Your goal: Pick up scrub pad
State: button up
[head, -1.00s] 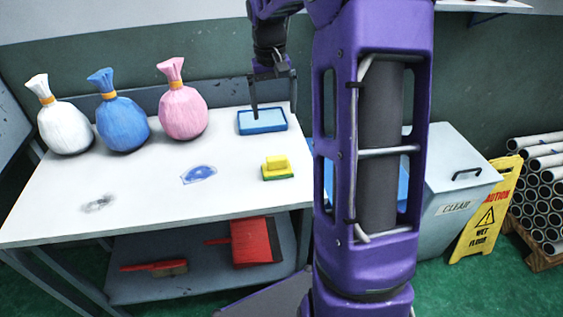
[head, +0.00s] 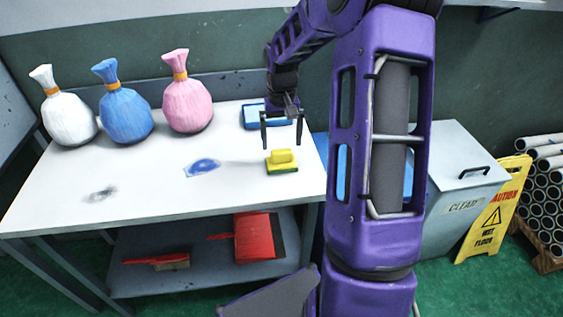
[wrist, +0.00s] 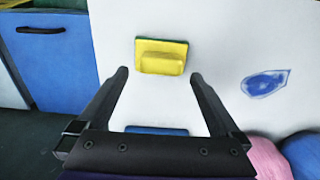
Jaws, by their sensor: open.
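The scrub pad (head: 282,161) is yellow with a raised grip and a green underside. It lies on the white table (head: 140,188) near its right edge. In the wrist view the scrub pad (wrist: 161,57) lies ahead of the fingertips, between their lines. My gripper (head: 282,144) is open and empty, with its two fingers pointing down above the table and close to the pad. The gripper also shows in the wrist view (wrist: 158,76). No contact with the pad shows.
A blue tray (head: 252,118) sits behind the gripper. A blue smear (head: 203,166) and a grey smudge (head: 102,194) mark the table. White (head: 66,112), blue (head: 125,110) and pink (head: 187,100) bags stand at the back left. A grey bin (head: 455,170) stands right.

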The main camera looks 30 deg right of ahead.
aim_at(282, 150)
notch_tip(282, 150, down, 5)
jog(key=shift+a+b, duration=0.1)
jog(key=shift+b, duration=0.25)
jog(key=c, duration=1.3)
notch_tip(282, 150, up, 10)
jog(key=shift+r+p, duration=0.1)
jog(key=shift+p, duration=0.6)
